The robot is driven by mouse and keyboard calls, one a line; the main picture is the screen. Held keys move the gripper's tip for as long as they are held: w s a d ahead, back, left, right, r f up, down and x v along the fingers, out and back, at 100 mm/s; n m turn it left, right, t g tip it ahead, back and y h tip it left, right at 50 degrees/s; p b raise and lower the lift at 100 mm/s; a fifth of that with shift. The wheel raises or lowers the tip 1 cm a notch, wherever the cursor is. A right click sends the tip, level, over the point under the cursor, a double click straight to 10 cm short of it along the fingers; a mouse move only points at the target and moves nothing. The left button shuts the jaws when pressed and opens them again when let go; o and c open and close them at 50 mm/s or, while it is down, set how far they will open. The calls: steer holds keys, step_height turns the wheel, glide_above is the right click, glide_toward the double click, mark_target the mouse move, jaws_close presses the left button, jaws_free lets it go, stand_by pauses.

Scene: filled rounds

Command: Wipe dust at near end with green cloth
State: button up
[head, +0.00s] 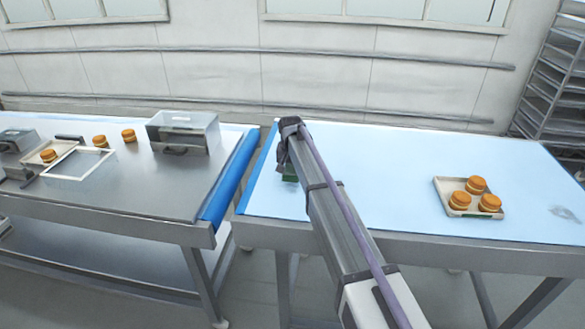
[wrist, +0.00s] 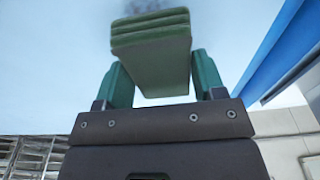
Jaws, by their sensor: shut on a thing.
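My gripper (wrist: 162,75) is shut on the folded green cloth (wrist: 150,42), held between its two teal fingers. In the head view a small part of the green cloth (head: 290,178) shows beside my arm, over the left part of the blue table top; most of the gripper is hidden by the arm. In the wrist view a grey dust smudge (wrist: 150,4) lies on the blue surface just beyond the cloth, cut off by the frame edge. Another grey dust patch (head: 564,213) lies at the right end of the table. I cannot tell whether the cloth touches the surface.
A tray (head: 440,193) with three filled rounds (head: 476,184) stands on the right part of the blue table (head: 370,160). At left, a steel table (head: 160,190) holds a clear-lidded box (head: 184,132), a white frame and more rounds. A blue roll (head: 229,180) edges it. The blue table's middle is clear.

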mark_target(289, 193)
step_height(289, 193, down, 2)
steer(key=shift+f+b, duration=0.1)
steer(key=shift+b, duration=0.6)
steer(key=shift+s+a, duration=0.2)
steer(key=shift+s, duration=1.65)
steer(key=shift+s+a, duration=0.15)
steer(key=shift+s, duration=1.65)
steer(key=shift+w+d, duration=0.2)
steer(key=shift+w, duration=1.7)
steer(key=shift+w+d, duration=0.15)
steer(key=shift+w, duration=1.7)
step_height(289, 193, up, 8)
steer(key=p, duration=0.7)
steer(key=shift+s+f+p, duration=0.1)
steer(key=shift+p, duration=0.25)
steer(key=shift+f, duration=0.1)
step_height(289, 193, down, 6)
steer(key=b, duration=0.6)
steer(key=shift+f+b, duration=0.95)
steer(key=shift+b, duration=0.15)
steer(key=shift+s, duration=0.1)
